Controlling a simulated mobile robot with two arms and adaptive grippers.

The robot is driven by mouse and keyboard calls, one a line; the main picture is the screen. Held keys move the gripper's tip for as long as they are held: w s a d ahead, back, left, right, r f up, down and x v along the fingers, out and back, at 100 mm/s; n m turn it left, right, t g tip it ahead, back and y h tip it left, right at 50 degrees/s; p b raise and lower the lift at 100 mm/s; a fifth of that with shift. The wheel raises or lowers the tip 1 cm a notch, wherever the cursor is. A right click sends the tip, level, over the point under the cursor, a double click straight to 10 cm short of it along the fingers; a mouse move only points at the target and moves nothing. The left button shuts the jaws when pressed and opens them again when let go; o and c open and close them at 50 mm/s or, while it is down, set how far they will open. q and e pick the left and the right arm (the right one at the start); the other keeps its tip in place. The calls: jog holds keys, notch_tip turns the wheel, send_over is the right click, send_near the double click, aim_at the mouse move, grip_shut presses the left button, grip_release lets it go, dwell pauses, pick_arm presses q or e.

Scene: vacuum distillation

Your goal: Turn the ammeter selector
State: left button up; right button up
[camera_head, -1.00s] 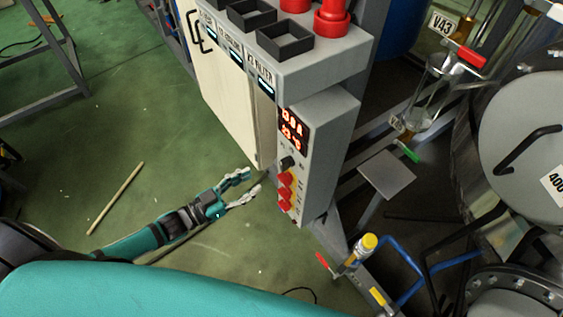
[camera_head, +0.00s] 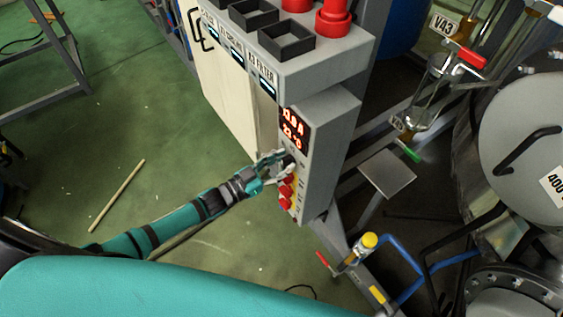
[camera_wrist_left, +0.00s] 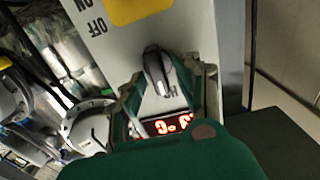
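The ammeter selector is a dark knob (camera_wrist_left: 158,72) on the light grey front panel of the control box (camera_head: 325,140). It sits in the wrist view between the two fingers of my left gripper (camera_wrist_left: 166,82). The fingers stand apart on either side of the knob, with a visible gap; contact cannot be made out. In the head view the left gripper (camera_head: 277,163) is at the panel, just below the lit red display (camera_head: 293,128), and partly hides the knob. The display also shows upside down in the wrist view (camera_wrist_left: 168,124). My right gripper is not in view.
Red switches on yellow plates (camera_head: 286,190) sit right below the gripper on the panel. Green floor (camera_head: 120,120) is open to the left. Pipes and valves stand at the right.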

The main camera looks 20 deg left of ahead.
pick_arm(q)
grip_shut()
jog(key=shift+m, duration=0.3)
jog(key=m, duration=0.5)
jog(key=shift+s+d+f+b, duration=0.15)
jog(key=shift+s+d+b, duration=0.05)
jog(key=shift+b, duration=0.1)
jog(key=shift+d+m+b, duration=0.1)
jog(key=shift+m+b, duration=0.3)
jog(key=shift+m, duration=1.6)
jog(key=shift+f, duration=0.1)
jog(key=shift+o, duration=1.1)
grip_release()
